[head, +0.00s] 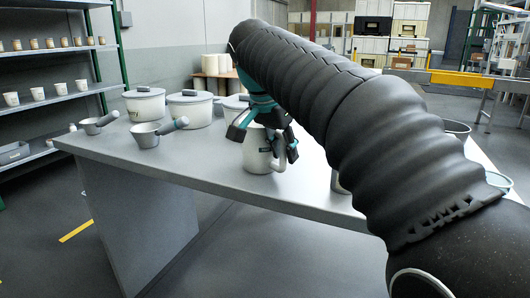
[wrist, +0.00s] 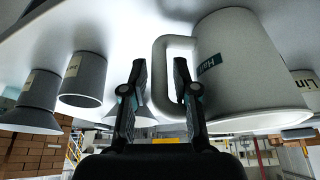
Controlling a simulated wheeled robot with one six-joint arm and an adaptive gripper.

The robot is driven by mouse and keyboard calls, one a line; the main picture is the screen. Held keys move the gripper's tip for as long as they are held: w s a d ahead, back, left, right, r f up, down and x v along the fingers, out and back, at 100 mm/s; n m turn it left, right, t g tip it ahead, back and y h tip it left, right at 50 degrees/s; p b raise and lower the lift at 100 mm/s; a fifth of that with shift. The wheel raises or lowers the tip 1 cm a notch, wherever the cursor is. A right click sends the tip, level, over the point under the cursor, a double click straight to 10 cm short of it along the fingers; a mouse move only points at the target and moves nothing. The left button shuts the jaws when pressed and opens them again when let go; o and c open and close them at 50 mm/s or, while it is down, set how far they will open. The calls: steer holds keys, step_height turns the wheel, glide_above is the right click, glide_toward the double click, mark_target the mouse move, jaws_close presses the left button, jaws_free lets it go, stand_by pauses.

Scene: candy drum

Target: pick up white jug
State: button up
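The white jug (head: 257,153) stands upright on the grey table, its handle toward the right in the head view. In the wrist view, where the scene appears upside down, the jug (wrist: 245,65) fills the right side, with a dark label and its handle at its left. My gripper (head: 266,138) is open at the jug. In the wrist view its fingers (wrist: 159,78) are apart, one on each side of the handle, with a visible gap to the left finger. The right finger overlaps the jug; whether it touches cannot be told.
White lidded pots (head: 189,108) stand behind to the left on the table (head: 200,166). Two grey long-handled pans (head: 146,136) are near the left edge. A round grey container (head: 457,129) is at the right, behind my arm. The table front left of the jug is clear.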

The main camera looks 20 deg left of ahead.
steer(key=shift+x, duration=0.95)
jaws_close()
steer(key=shift+r, duration=0.15)
steer(key=shift+r, duration=0.6)
steer(key=w+d+r+p, duration=0.1)
steer(key=w+d+r, duration=0.4)
steer(key=d+r, duration=0.4)
steer(key=shift+d+r, duration=0.3)
steer(key=shift+d, duration=0.5)
